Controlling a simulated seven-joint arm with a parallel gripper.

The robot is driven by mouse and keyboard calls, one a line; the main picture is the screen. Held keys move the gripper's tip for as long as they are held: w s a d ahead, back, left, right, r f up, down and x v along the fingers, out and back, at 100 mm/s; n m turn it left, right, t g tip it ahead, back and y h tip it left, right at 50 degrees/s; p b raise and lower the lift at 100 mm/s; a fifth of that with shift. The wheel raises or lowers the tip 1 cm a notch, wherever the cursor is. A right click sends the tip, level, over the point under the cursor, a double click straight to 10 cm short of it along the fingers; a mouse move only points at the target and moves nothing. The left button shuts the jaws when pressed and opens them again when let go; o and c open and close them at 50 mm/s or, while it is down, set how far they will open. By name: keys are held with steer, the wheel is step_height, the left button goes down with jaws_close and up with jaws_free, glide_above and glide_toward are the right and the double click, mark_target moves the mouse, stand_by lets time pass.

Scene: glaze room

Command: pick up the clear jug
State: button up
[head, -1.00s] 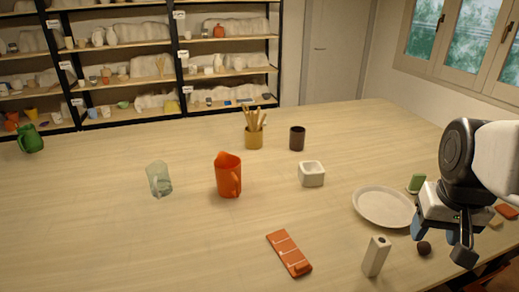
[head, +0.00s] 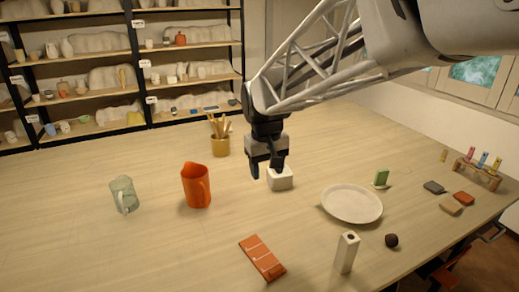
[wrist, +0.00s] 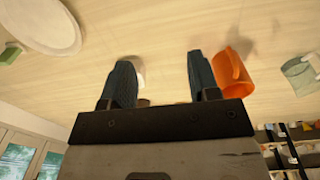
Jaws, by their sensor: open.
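The clear jug (head: 124,195) is a pale greenish see-through jug with a handle, standing upright at the left of the table in the head view. In the wrist view the clear jug (wrist: 301,76) shows at the right edge, partly cut off. My gripper (head: 267,174) is open, with its fingers over or in front of the small white square pot (head: 281,180). I cannot tell how high it is above the table. It is to the right of the clear jug, with the orange jug between them. In the wrist view nothing is seen held between the fingertips (wrist: 160,72).
The orange jug (head: 196,186) stands beside the clear jug. A pot of brushes (head: 220,145) stands behind. A white plate (head: 351,204), a white box-like post (head: 346,253), a dark ball (head: 391,240) and an orange bar (head: 262,258) are nearer. The table's left front is clear.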

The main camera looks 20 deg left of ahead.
steer(key=s+a+f+n, duration=0.2)
steer(key=a, duration=1)
steer(key=s+a+f+n, duration=0.1)
steer(key=a+f+n, duration=0.15)
steer(key=a, duration=0.85)
steer(key=n, duration=0.2)
glide_above(121, 200)
steer(key=f, duration=0.4)
steer(key=shift+s+a+f, duration=0.15)
steer(key=shift+a+f, duration=0.05)
steer(key=shift+f, duration=0.1)
steer(key=shift+f, duration=1.35)
steer(key=shift+w+d+f, duration=0.1)
steer(key=shift+w+f, duration=0.05)
steer(key=shift+f, duration=1.15)
steer(key=shift+w+d+f, duration=0.1)
steer(key=shift+f, duration=1.2)
jaws_close()
